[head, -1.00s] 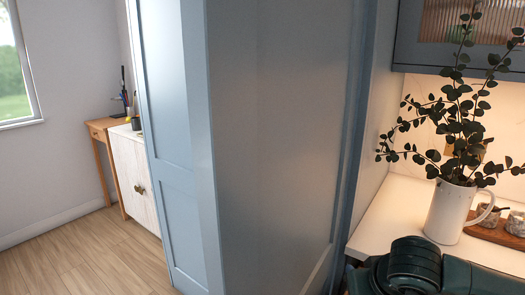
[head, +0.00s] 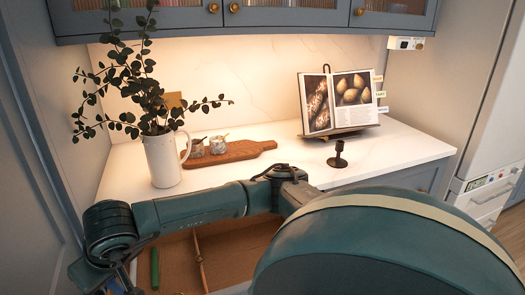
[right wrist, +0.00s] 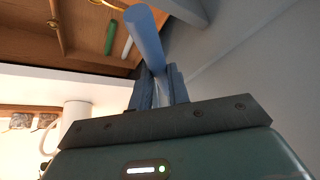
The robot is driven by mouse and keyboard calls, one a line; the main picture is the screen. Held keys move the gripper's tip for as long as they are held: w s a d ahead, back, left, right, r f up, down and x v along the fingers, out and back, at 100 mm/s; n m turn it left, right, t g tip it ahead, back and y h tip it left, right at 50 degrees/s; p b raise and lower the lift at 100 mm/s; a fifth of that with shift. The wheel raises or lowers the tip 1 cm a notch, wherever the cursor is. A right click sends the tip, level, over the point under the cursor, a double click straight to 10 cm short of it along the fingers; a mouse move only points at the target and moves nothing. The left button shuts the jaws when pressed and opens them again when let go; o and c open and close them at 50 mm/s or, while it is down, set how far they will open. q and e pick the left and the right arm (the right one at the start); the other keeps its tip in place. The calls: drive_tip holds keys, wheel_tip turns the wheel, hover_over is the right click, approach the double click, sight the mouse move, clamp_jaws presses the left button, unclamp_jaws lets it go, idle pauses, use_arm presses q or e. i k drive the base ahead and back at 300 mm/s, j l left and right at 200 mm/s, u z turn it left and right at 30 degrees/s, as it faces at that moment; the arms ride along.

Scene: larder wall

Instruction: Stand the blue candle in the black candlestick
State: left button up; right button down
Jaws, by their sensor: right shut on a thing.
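The blue candle (right wrist: 146,38) shows large in the right wrist view. My right gripper (right wrist: 158,88) is shut on it near one end, and the candle sticks out past the fingers. The black candlestick (head: 338,155) stands upright on the white counter in the head view, near the front edge and in front of the cookbook stand. Nothing is seen in its top. In the head view my right arm reaches across to the lower left, and its gripper is mostly cut off there. My left gripper is not in view.
An open wooden drawer (head: 223,243) below the counter holds a green candle (head: 155,268); the right wrist view also shows a white candle (right wrist: 127,47). A white jug (head: 162,160) with branches, a wooden board (head: 240,152) with small jars and an open cookbook (head: 337,100) stand on the counter.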

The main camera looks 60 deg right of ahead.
sight(337, 162)
drive_tip(key=k+l+u, duration=0.15)
drive_tip(key=k+l, duration=0.5)
drive_tip(key=k+l+u, duration=0.1)
drive_tip(key=k+l, duration=0.45)
drive_tip(key=l, duration=0.15)
drive_tip(key=k+l+u, duration=0.1)
drive_tip(key=l, duration=0.2)
drive_tip(key=k+l, duration=0.1)
drive_tip(key=l, duration=0.2)
drive_tip(key=k+l+u, duration=0.15)
drive_tip(key=l, duration=0.15)
drive_tip(key=l+u, duration=0.2)
drive_tip(key=l, duration=0.75)
drive_tip(key=i+l, duration=0.1)
drive_tip(key=l, duration=0.25)
drive_tip(key=i+l, duration=0.1)
drive_tip(key=l, duration=0.25)
